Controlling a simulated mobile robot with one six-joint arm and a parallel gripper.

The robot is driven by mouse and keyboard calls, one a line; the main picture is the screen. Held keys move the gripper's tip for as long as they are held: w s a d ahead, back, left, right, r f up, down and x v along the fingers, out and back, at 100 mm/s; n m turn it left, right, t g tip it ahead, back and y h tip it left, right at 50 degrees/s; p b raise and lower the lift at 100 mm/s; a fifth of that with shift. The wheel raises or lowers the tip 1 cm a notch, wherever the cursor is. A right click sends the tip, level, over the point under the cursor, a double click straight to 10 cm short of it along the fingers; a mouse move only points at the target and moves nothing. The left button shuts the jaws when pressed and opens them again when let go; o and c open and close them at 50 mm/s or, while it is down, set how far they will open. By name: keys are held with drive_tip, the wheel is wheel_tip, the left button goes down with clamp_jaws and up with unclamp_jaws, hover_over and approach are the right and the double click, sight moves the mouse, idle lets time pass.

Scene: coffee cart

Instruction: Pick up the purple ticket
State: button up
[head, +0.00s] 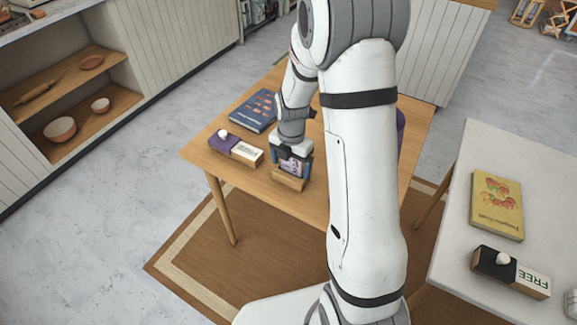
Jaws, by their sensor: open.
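The purple ticket (293,168), with pale markings, stands upright in a small wooden holder (287,183) near the front edge of the wooden table. My gripper (291,165) is directly over it, with one dark finger on each side of the ticket. The jaws are open; I cannot tell whether a finger touches the ticket. The ticket's top is hidden by the gripper and its lower edge by the holder.
A dark blue book (253,110) and a purple-and-white block with a white knob (225,141) lie left of the gripper. A purple object (401,122) is mostly hidden behind my arm. A white table (455,235) at right bears a yellow book (497,205) and a "FREE" block (511,271).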

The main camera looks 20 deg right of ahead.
drive_tip(key=shift+c, duration=0.4)
drive_tip(key=c, duration=1)
drive_tip(key=shift+o, duration=0.2)
wheel_tip(320, 180, up, 10)
drive_tip(key=shift+r, duration=0.1)
wheel_tip(320, 180, up, 5)
drive_tip(key=p, duration=0.4)
